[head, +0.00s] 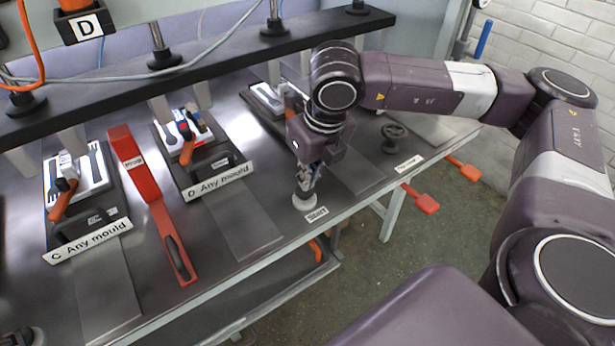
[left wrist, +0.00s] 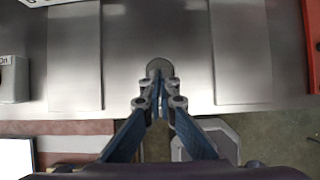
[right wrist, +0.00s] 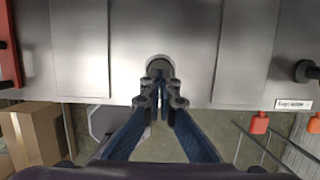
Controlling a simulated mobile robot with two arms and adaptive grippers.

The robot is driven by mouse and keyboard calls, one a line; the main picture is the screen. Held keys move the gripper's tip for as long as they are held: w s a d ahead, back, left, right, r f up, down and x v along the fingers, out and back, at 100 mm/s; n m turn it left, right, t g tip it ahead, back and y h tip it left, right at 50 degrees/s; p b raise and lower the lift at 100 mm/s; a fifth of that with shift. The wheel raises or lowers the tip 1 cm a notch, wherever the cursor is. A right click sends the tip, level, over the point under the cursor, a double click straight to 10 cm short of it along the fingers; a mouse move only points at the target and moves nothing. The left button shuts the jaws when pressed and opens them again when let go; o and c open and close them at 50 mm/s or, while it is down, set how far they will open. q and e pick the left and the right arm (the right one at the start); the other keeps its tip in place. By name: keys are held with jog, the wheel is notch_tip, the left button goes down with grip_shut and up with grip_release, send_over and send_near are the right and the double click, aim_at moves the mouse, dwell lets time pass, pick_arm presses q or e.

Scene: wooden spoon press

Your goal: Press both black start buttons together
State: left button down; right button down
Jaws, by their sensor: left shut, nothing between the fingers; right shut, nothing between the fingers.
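My right gripper (head: 304,190) points straight down with its fingers shut, over a pale round button base (head: 303,202) beside the Start label (head: 317,214). In the right wrist view the shut fingertips (right wrist: 160,75) overlap the near part of the black start button (right wrist: 159,62), which has a pale rim. In the left wrist view my left gripper (left wrist: 160,82) is also shut, its tips overlapping the other start button (left wrist: 159,65), a dark round disc. Both grippers are empty. The fingers hide part of each button; I cannot tell contact or whether either is pressed down.
The steel table's front edge runs below both grippers. Two mould stations stand left, labelled C (head: 92,242) and D (head: 219,181), with a red lever (head: 155,205) between them. A black rail (head: 200,62) crosses above. A black knob (head: 395,137) stands right.

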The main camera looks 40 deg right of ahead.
pick_arm(q)
jog(key=shift+f, duration=0.25)
jog(key=shift+s+f, duration=0.1)
pick_arm(e)
jog(key=shift+s+x, duration=0.15)
jog(key=shift+x, duration=0.45)
jog(key=shift+s+x, duration=0.15)
jog(key=shift+x, duration=0.4)
jog(key=shift+s+f, duration=0.1)
dwell(0.6)
pick_arm(q)
jog(key=shift+r, duration=2.6)
pick_arm(e)
jog(key=shift+w+v, duration=0.2)
jog(key=shift+v, duration=0.65)
jog(key=shift+w+v, duration=0.2)
jog(key=shift+v, duration=0.6)
jog(key=shift+w+v, duration=0.2)
jog(key=shift+v, duration=0.65)
jog(key=shift+w, duration=0.15)
